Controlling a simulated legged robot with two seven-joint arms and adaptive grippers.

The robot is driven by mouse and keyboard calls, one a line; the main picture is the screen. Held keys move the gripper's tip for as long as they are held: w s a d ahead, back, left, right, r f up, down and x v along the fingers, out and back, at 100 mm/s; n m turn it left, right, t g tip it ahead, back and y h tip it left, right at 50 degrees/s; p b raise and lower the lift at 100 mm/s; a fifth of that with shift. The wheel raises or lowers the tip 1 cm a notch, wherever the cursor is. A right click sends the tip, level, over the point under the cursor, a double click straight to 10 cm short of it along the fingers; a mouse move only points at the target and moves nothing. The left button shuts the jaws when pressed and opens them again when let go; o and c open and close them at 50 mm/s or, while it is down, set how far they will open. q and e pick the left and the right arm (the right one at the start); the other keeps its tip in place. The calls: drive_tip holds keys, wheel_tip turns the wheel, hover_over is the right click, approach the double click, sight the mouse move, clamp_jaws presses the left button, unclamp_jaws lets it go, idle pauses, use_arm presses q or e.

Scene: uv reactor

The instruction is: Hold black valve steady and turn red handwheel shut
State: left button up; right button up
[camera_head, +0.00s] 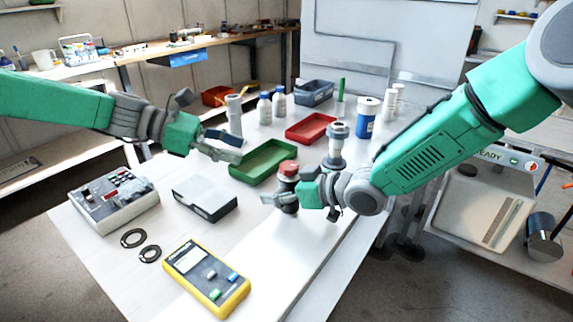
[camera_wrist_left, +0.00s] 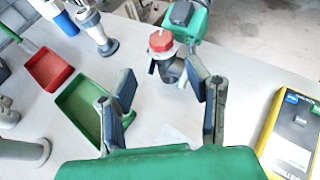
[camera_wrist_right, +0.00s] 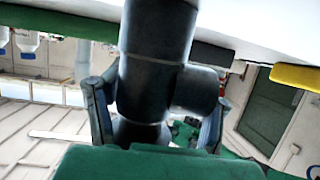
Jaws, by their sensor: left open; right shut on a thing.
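The black valve (camera_head: 290,198) stands upright on the white table with the red handwheel (camera_head: 288,168) on its top. My right gripper (camera_head: 285,197) is shut on the valve's body below the handwheel. In the right wrist view the black valve body (camera_wrist_right: 158,60) stands between both fingers, with a short side stub at the right. My left gripper (camera_head: 232,147) is open and empty, above the table to the upper left of the valve. In the left wrist view, the red handwheel (camera_wrist_left: 161,41) lies beyond and between the open fingertips (camera_wrist_left: 165,82), apart from them.
A green tray (camera_head: 263,163) and red tray (camera_head: 311,128) lie behind the valve. A grey-topped fitting (camera_head: 337,145) stands close behind it.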

sight(287, 165)
use_arm(q)
drive_tip(key=x, duration=1.2)
drive_tip(key=shift+r, duration=0.1)
drive_tip(key=c, duration=0.9)
